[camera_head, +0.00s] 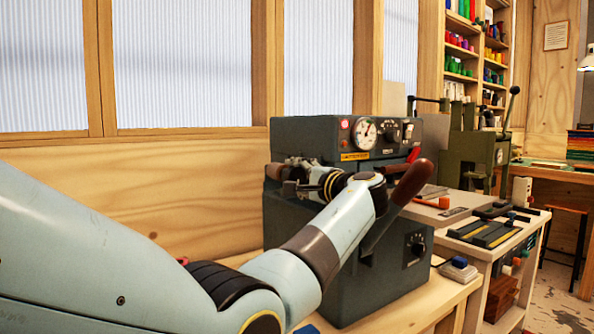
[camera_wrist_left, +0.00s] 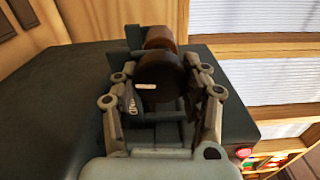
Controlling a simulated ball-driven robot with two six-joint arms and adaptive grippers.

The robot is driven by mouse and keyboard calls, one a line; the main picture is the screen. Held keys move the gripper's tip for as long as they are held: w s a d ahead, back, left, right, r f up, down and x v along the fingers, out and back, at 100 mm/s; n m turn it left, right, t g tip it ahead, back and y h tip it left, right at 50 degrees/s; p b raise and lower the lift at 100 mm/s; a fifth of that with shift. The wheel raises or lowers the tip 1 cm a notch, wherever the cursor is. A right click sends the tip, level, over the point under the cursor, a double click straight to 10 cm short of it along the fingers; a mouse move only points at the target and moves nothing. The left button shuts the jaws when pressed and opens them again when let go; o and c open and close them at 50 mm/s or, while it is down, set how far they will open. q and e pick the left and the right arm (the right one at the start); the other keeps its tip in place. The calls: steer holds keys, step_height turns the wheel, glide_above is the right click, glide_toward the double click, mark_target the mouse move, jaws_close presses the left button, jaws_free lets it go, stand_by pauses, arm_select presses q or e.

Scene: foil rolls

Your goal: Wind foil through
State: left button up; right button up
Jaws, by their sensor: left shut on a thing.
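A dark grey machine (camera_head: 330,275) stands on a wooden bench, with a round gauge, small knobs and a lever with a brown handle (camera_head: 413,182). My left gripper (camera_head: 288,178) is at the machine's left upper part, partly hidden by my own wrist. In the left wrist view, its fingers (camera_wrist_left: 163,82) are shut around a dark round knob (camera_wrist_left: 158,70) with a white mark. A brown cylinder (camera_wrist_left: 159,38) shows just behind the knob; I cannot tell whether it is a foil roll. No foil strip can be made out. My right gripper is not in view.
A green press (camera_head: 470,150) with a lever stands further right. A side table holds a dark flat fixture (camera_head: 492,232). Shelves (camera_head: 462,50) with coloured spools are at the back. A wooden wall with windows stands behind.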

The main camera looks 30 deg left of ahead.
arm_select(q)
steer(key=shift+m+p, duration=0.3)
steer(key=shift+m, duration=0.4)
steer(key=o, duration=1.2)
steer(key=shift+d, duration=0.1)
steer(key=v, duration=0.7)
steer(key=shift+d+f, duration=0.1)
steer(key=shift+d, duration=0.1)
steer(key=shift+c, duration=0.4)
